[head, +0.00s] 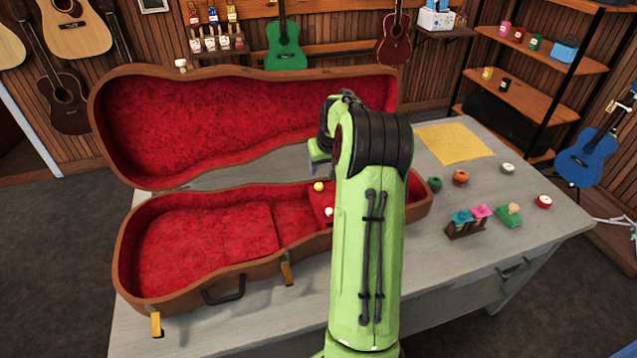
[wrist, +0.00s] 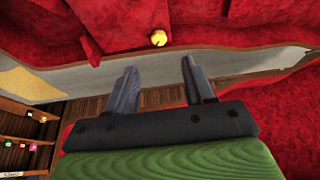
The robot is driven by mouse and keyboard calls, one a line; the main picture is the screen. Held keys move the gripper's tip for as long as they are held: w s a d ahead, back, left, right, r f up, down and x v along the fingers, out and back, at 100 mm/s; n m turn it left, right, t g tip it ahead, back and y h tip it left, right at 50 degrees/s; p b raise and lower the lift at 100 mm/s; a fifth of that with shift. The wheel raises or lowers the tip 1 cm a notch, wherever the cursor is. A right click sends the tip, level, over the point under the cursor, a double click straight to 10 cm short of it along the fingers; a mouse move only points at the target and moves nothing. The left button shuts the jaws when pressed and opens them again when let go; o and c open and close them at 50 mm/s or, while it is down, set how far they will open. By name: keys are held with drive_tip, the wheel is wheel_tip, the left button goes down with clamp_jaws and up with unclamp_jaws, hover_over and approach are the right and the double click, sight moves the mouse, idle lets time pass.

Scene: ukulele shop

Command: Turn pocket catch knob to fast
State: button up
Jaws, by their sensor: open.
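An open brown instrument case (head: 190,298) with red lining lies on the table. A small red pocket lid (head: 318,199) inside it has a yellow knob (head: 319,186) near its back and a pale knob (head: 329,211) closer to the front. I cannot tell which is the catch knob or how it is set. The yellow knob (wrist: 159,38) also shows in the wrist view, just beyond my fingertips and not touched. My gripper (wrist: 159,67) is open and empty.
The raised case lid (head: 240,125) stands behind the case. To the right on the grey table (head: 470,270) are a yellow cloth (head: 455,143), a small rack with blue and pink items (head: 466,229), a green block (head: 509,216) and several small round pots. The table's front right is clear.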

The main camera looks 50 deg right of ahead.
sight(318, 185)
drive_tip(key=x, duration=1)
drive_tip(key=shift+w+d+f, duration=0.1)
drive_tip(key=shift+w+f, duration=0.1)
drive_tip(key=shift+f, duration=0.15)
clamp_jaws()
drive_tip(key=shift+m, duration=0.3)
drive_tip(key=m+g+h+b, duration=0.1)
drive_tip(key=m, duration=0.2)
drive_tip(key=shift+w+m+b, duration=0.15)
drive_tip(key=shift+m+b, duration=0.15)
drive_tip(key=shift+b, duration=0.1)
drive_tip(key=shift+w+a+m+g+h, duration=0.1)
drive_tip(key=shift+m+g+h, duration=0.25)
drive_tip(key=shift+m, duration=0.8)
drive_tip(key=shift+a+m+g+h, duration=0.15)
drive_tip(key=shift+m+g+h, duration=0.15)
drive_tip(key=shift+m, duration=0.85)
